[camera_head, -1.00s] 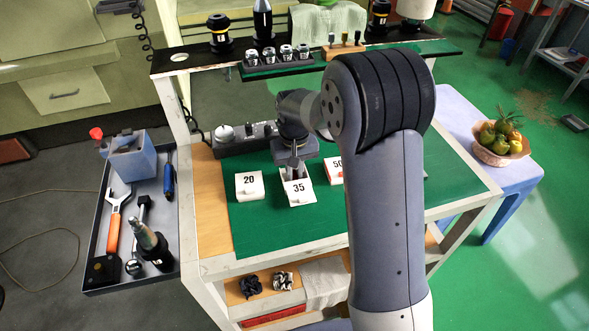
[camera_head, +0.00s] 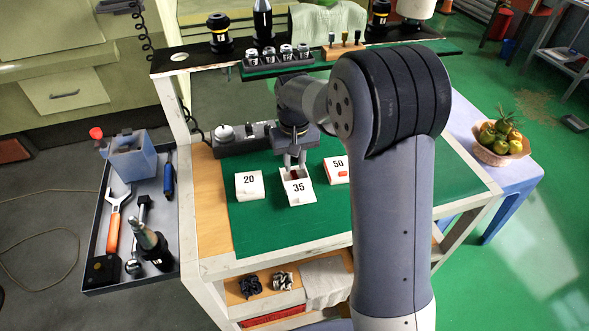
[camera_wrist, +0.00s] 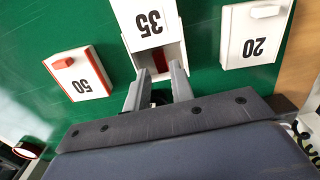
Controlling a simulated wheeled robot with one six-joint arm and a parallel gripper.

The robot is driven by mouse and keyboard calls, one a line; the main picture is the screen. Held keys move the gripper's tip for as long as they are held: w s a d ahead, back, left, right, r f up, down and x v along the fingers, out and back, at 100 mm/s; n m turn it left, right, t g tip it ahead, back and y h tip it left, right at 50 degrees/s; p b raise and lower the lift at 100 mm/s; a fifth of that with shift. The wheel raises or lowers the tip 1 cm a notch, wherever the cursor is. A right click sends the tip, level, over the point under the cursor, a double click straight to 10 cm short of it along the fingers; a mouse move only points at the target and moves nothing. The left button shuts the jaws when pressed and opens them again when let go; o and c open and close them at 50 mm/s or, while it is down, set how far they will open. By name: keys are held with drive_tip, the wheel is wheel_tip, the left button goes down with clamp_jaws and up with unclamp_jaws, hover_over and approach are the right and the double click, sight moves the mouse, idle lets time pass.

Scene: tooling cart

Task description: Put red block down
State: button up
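The red block (camera_head: 295,174) lies in the open compartment of the white box marked 35 (camera_head: 298,190). In the wrist view the red block (camera_wrist: 158,57) sits inside the box's recess, below the number on the 35 box (camera_wrist: 148,22). My gripper (camera_head: 294,158) is just above that compartment. In the wrist view its two fingers (camera_wrist: 160,72) are spread, with the block beyond their tips and nothing visibly held between them. The block's underside is hidden inside the box.
A white box marked 20 (camera_head: 249,185) stands to the left, and a red-edged box marked 50 (camera_head: 337,170) to the right. A dark device with knobs (camera_head: 240,137) is behind. The green mat (camera_head: 290,225) is clear in front.

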sight(295, 175)
wheel_tip(295, 175, up, 8)
drive_tip(key=shift+r, duration=0.25)
drive_tip(key=shift+c, duration=0.4)
idle(0.8)
